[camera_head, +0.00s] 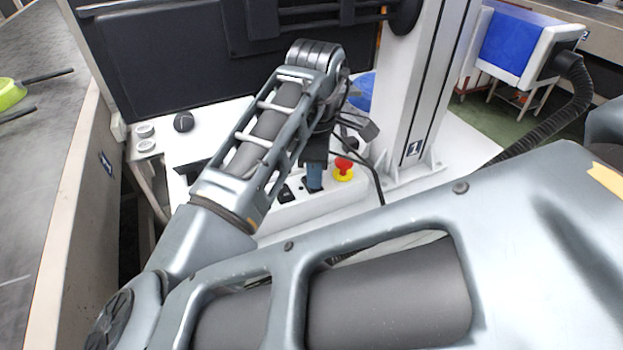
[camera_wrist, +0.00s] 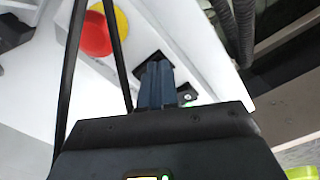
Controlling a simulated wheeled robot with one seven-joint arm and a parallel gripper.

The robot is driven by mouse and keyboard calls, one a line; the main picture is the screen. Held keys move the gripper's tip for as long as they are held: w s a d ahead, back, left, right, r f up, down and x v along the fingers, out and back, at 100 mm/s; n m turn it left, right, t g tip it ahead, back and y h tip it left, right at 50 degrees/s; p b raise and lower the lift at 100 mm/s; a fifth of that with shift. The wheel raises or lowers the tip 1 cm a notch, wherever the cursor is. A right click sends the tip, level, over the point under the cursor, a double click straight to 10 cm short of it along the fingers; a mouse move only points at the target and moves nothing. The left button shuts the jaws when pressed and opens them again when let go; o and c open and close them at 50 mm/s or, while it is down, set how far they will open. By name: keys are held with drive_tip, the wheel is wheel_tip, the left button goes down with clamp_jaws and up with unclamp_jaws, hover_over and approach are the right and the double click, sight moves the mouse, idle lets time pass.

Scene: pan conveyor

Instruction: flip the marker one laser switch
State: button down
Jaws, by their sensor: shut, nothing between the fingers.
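The white marking machine's column (camera_head: 400,95) bears a label with the number 1 (camera_head: 413,148). On its white base front, a black switch (camera_head: 305,188) sits right at my gripper's tips, mostly hidden behind them. Its dark plate also shows in the wrist view (camera_wrist: 143,71). A second small black switch (camera_head: 286,194) lies to the left; in the wrist view a small black part with a green light (camera_wrist: 187,95) shows beside the fingers. I cannot read which is the laser switch. My gripper (camera_head: 314,186), with blue fingers (camera_wrist: 155,68), is shut and empty, apparently touching the first switch.
A red emergency button on a yellow base (camera_head: 343,169) stands close right of my gripper. A black cable (camera_head: 376,180) hangs beside it. A black monitor (camera_head: 170,60) and a mouse (camera_head: 183,121) are behind. A conveyor (camera_head: 45,160) runs along the left.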

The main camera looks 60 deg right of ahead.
drive_tip(key=shift+r+p, duration=3.5)
drive_tip(key=shift+p, duration=0.35)
